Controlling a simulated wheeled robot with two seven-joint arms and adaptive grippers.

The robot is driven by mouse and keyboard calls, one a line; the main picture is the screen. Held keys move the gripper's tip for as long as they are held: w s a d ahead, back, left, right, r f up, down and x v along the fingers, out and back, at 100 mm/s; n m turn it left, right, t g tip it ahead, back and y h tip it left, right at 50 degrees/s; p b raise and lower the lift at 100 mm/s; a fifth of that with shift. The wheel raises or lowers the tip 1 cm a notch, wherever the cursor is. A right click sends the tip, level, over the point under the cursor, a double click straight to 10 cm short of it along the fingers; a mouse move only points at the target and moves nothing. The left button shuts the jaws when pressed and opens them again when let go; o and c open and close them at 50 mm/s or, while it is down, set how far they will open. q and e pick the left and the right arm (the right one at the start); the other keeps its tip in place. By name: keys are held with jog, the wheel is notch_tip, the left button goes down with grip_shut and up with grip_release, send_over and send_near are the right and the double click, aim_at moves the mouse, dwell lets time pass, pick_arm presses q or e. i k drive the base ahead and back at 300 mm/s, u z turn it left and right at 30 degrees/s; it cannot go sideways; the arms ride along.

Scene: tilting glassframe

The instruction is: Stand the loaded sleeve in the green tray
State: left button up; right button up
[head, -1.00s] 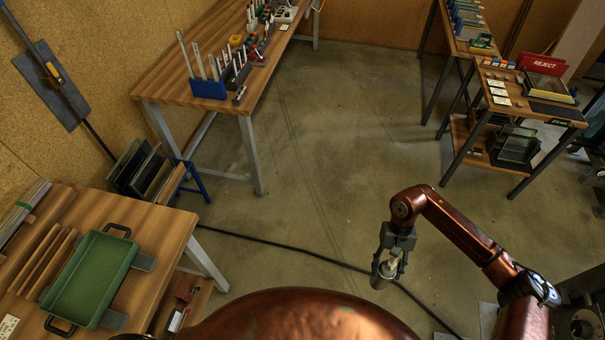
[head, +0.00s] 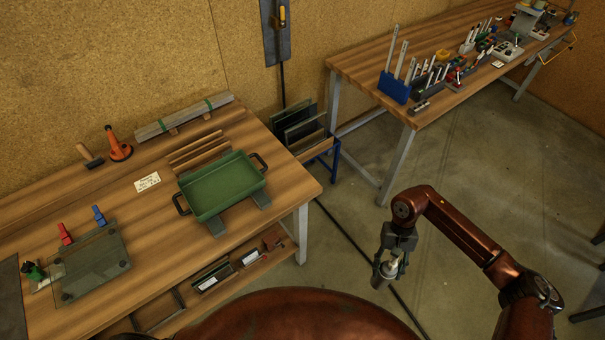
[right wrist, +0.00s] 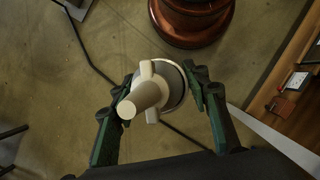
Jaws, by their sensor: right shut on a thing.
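The green tray (head: 222,186) lies on the wooden workbench to the left in the head view. It has black handles at two ends and looks empty. My right gripper (head: 388,270) is shut on the loaded sleeve (head: 381,281), a grey cylinder, and holds it over open floor, apart from the bench. In the right wrist view my right gripper (right wrist: 165,90) has its green-sided fingers on both sides of the sleeve (right wrist: 176,88). A pale cylindrical piece with a crossbar (right wrist: 146,95) sticks out of the sleeve's near end. My left gripper is not in view.
On the same bench (head: 285,175) are wooden strips, a strapped bundle (head: 184,117), an orange tool (head: 118,145), a hammer and a glass plate (head: 92,262) with clamps. A rack of panels (head: 303,134) stands beyond it. A second bench (head: 345,66) is at the back right.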

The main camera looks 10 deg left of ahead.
aim_at(224, 187)
jog(key=u, duration=1.4)
